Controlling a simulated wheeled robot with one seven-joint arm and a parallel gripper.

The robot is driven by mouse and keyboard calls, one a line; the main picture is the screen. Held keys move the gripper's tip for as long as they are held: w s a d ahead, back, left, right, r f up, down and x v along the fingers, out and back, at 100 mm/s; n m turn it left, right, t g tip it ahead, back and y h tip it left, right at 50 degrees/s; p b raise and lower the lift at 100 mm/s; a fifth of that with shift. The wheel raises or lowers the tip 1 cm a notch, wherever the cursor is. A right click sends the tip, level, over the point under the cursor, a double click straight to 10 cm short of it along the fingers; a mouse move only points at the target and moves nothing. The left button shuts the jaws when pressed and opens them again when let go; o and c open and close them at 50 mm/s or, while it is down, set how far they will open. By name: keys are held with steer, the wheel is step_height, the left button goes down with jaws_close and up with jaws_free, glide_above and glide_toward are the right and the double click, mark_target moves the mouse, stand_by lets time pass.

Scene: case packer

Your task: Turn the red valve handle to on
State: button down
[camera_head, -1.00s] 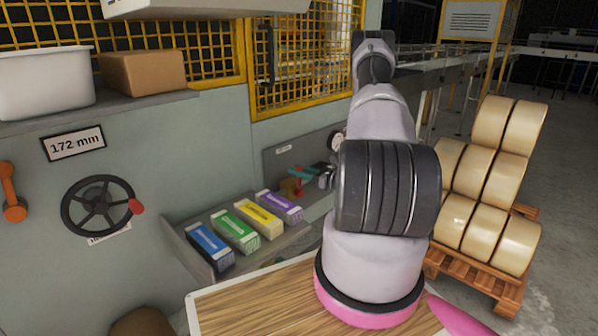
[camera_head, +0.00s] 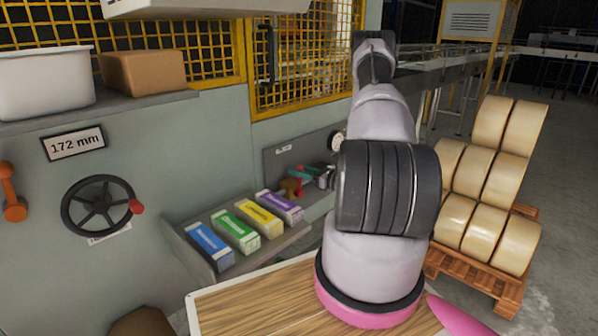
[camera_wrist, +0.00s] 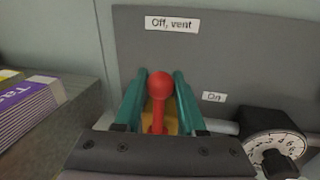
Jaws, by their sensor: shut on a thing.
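The red valve handle (camera_wrist: 159,90) stands in the middle of the wrist view, its round knob toward the "Off, vent" label (camera_wrist: 172,24). The "On" label (camera_wrist: 214,97) is to its right. The yellow valve body (camera_wrist: 172,126) shows partly behind the handle. My gripper (camera_wrist: 160,84) has its two green fingers on either side of the handle, shut on it. In the head view, my gripper (camera_head: 303,171) is at the grey panel, with a bit of the red handle (camera_head: 299,190) below it. My arm hides part of the panel there.
A round dial gauge (camera_wrist: 274,143) sits right of the handle. A tray with several coloured boxes (camera_head: 234,229) is left of the valve. A black handwheel (camera_head: 98,206) is on the wall further left. A pallet of rolls (camera_head: 474,279) stands right.

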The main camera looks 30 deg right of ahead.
steer(key=shift+d, duration=0.15)
steer(key=w+d+f+m+t, duration=0.1)
steer(key=d+f+m, duration=0.2)
steer(key=m, duration=0.4)
steer(key=w+d+f+m+t+h, duration=0.1)
steer(key=d+f+m, duration=0.1)
steer(key=d+m, duration=0.2)
steer(key=shift+w+d+f+m+t, duration=0.35)
steer(key=shift+w+f+m+t, duration=0.05)
steer(key=shift+m, duration=1.4)
steer(key=c, duration=0.5)
jaws_free()
